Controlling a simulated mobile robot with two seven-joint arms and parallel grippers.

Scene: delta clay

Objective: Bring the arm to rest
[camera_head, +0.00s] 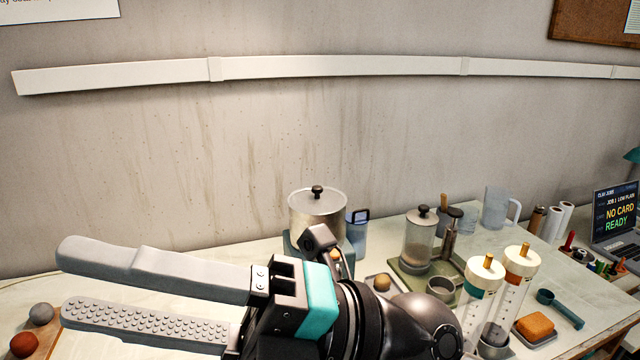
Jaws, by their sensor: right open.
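My right gripper (75,283) reaches across the lower left of the head view, its two long grey fingers pointing left. The fingers are apart with nothing between them. It is held up in front of the worktable (215,262), and its wrist hides part of the table's middle. My left gripper is not in view.
A lidded metal pot (317,212) stands behind my wrist. To the right are a glass jar (419,240), two clear cylinders (478,300), an orange block (536,326) and a screen (616,212) reading "NO CARD READY". Clay balls (41,313) lie at the lower left.

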